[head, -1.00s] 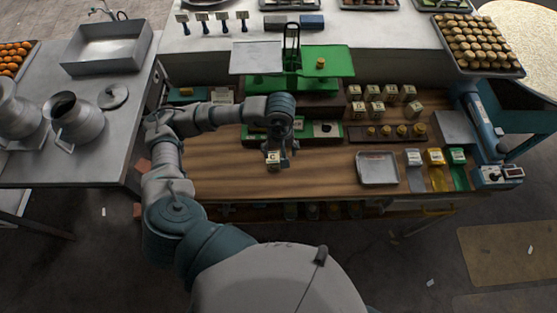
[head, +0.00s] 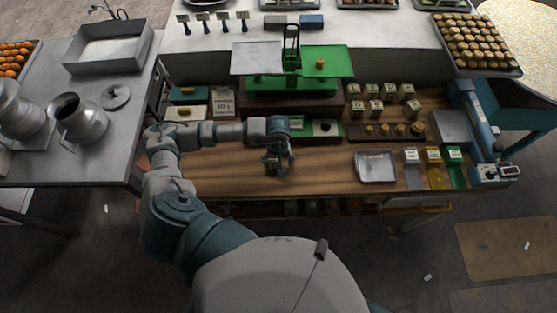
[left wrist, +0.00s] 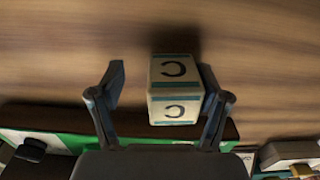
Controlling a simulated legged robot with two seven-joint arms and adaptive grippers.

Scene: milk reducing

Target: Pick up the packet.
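The packet (left wrist: 174,86), a small cream block with teal bands and a dark C-like letter on two faces, is in the left wrist view against the wooden table. My left gripper (left wrist: 163,100) is open around it. The right-hand finger is close against the packet's side; whether it touches I cannot tell. A clear gap separates the left-hand finger from it. In the head view my left gripper (head: 276,166) is low over the middle of the wooden table (head: 225,175) and mostly hides the packet. My right gripper is not in view.
A green-topped scale (head: 325,62) stands behind the gripper, with a dark green panel (head: 325,130) in front of it. Several similar packets (head: 372,108) stand at the back right. A metal tray (head: 375,178) lies to the right. Bare wood lies left of the gripper.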

